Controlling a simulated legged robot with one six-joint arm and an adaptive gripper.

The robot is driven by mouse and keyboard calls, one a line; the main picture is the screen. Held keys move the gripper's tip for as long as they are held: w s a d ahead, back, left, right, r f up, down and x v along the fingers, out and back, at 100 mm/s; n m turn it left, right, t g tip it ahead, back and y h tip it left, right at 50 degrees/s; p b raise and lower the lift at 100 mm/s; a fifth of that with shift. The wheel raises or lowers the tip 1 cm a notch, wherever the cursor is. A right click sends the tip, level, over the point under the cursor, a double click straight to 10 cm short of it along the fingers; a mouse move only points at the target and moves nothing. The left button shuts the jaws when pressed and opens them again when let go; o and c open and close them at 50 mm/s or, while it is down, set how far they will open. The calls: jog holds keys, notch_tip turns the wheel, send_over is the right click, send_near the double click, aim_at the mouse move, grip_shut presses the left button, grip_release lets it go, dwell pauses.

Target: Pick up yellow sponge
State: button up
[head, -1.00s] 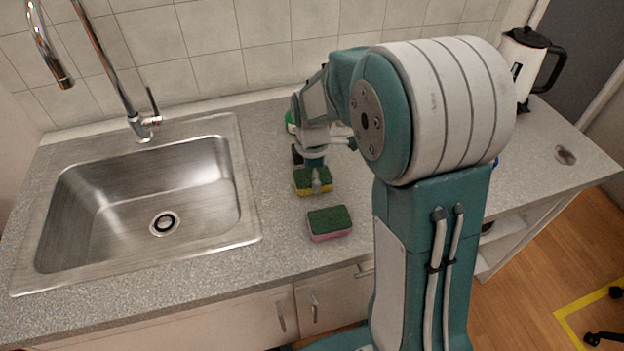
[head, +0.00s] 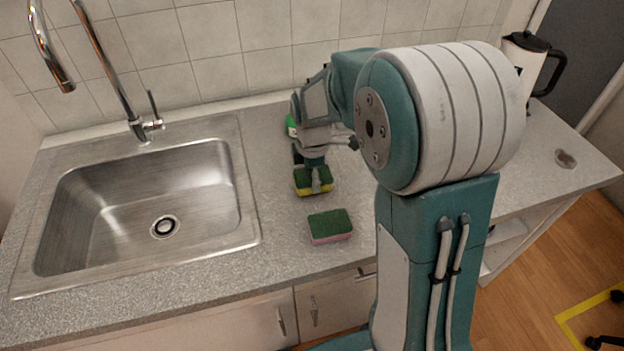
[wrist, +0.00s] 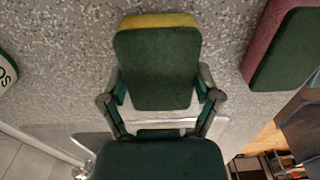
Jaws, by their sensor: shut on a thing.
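The yellow sponge (head: 302,190) with a dark green top lies on the grey countertop, right of the sink. In the wrist view it (wrist: 157,66) shows its green face with a yellow edge at the top. My gripper (head: 314,181) is lowered over it, and its two fingers (wrist: 160,98) press on the sponge's left and right sides. The sponge appears to rest at counter level; whether it is lifted at all I cannot tell.
A pink sponge with a green top (head: 330,226) lies close by, nearer the counter's front edge. A steel sink (head: 150,205) with a tall faucet (head: 108,70) is at the left. A green-marked object (head: 291,125) stands behind my gripper. A white kettle (head: 527,60) stands at the back right.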

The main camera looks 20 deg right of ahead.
jog(key=s+a+r, duration=0.2)
jog(key=s+r, duration=0.9)
jog(key=s, duration=0.3)
jog(key=shift+a+r, duration=0.35)
